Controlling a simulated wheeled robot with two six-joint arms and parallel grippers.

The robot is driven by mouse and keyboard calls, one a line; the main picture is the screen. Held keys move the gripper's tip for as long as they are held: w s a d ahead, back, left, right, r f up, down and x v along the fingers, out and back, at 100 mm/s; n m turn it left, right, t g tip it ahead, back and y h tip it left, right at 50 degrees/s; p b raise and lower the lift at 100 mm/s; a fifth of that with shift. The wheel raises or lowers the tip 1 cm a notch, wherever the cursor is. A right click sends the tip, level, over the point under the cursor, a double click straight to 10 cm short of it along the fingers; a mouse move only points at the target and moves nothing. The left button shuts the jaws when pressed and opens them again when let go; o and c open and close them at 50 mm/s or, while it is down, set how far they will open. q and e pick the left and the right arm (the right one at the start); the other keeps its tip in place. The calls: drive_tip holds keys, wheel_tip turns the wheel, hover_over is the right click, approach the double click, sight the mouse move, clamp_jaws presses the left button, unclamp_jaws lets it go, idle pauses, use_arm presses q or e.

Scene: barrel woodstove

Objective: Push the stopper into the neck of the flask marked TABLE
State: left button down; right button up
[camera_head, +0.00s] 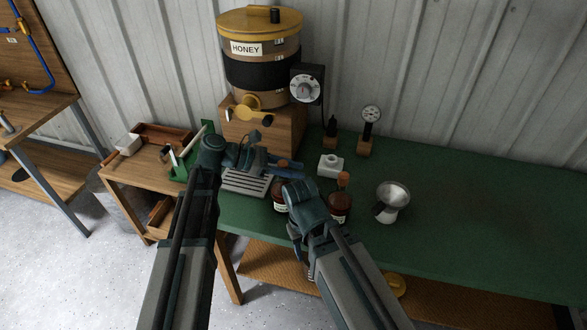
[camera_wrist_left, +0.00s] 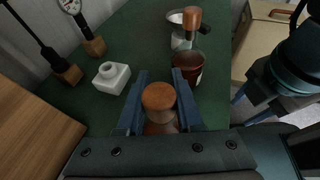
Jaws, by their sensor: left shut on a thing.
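My left gripper (camera_head: 284,170) is shut on a brown wooden stopper (camera_wrist_left: 158,97), whose round top shows between the blue fingers in the left wrist view. A dark red-brown flask (camera_head: 280,202) with a pale label stands just below this gripper in the head view. The label is too small to read. I cannot tell whether the held stopper touches the neck. A second dark flask (camera_head: 340,207) stands to the right, with a wooden stopper (camera_head: 343,179) upright at its top; that flask also shows in the left wrist view (camera_wrist_left: 187,70).
A white square bottle (camera_head: 330,165), a metal funnel cup (camera_head: 393,198) and a dial gauge (camera_head: 370,118) stand on the green table (camera_head: 480,215). A honey barrel (camera_head: 260,60) is behind on a wooden box. The table's right side is clear.

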use_arm(q)
drive_tip(key=shift+c, duration=2.4)
unclamp_jaws()
drive_tip(key=shift+r, duration=0.1)
drive_tip(key=shift+p+v, duration=1.2)
drive_tip(key=shift+v, duration=1.85)
drive_tip(key=shift+a+r, duration=0.2)
drive_tip(key=shift+a, duration=0.2)
drive_tip(key=p+v, duration=0.5)
drive_tip(key=v, duration=0.8)
drive_tip(key=shift+f, duration=0.15)
